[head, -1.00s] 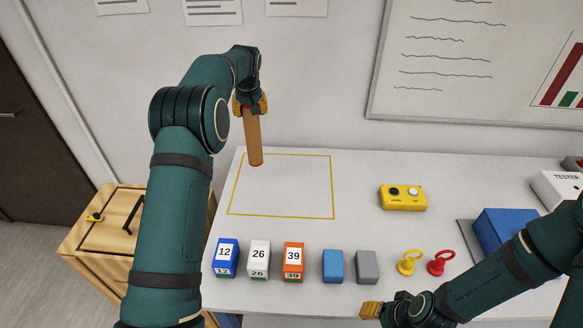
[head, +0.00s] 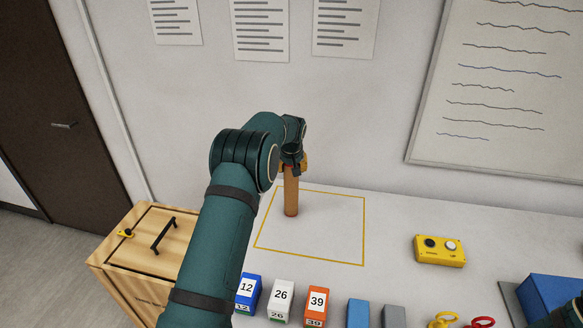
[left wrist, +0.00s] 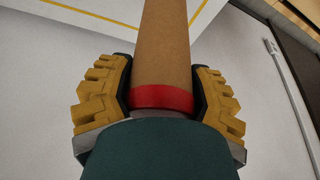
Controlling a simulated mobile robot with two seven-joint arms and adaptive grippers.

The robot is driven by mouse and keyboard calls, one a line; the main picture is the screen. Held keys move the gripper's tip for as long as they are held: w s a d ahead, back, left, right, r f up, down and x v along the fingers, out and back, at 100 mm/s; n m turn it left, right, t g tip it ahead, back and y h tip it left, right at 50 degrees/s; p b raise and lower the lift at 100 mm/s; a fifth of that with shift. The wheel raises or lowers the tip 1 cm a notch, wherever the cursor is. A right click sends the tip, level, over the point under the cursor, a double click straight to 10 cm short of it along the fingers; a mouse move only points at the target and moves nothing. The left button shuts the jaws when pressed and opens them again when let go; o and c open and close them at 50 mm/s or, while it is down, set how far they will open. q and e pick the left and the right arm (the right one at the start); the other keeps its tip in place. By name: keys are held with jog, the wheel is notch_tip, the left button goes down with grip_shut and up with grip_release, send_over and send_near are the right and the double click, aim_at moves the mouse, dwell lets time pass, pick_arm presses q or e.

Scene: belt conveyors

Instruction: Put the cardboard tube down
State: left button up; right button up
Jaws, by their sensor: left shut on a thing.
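The cardboard tube (head: 291,194) is brown and upright, with its lower end at the table surface inside the yellow outlined square (head: 364,232), towards its left part. Whether it fully touches the table I cannot tell. My left gripper (head: 294,162) is shut around the tube's upper end. In the left wrist view the tube (left wrist: 164,45) has a red band (left wrist: 162,97) and lies between the two yellow-padded fingers of my left gripper (left wrist: 160,95). My right gripper is out of view; only a bit of my right arm shows at the lower right edge.
Numbered blocks, a blue block (head: 358,312) and a grey block (head: 394,316) line the table's front. A yellow two-button box (head: 440,250) stands right of the square. A wooden cabinet (head: 140,262) is at left. Most of the square is clear.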

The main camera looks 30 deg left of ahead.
pick_arm(q)
jog(key=shift+f, duration=0.1)
jog(key=o, duration=1.4)
jog(key=shift+c, duration=0.2)
jog(key=v, duration=1.2)
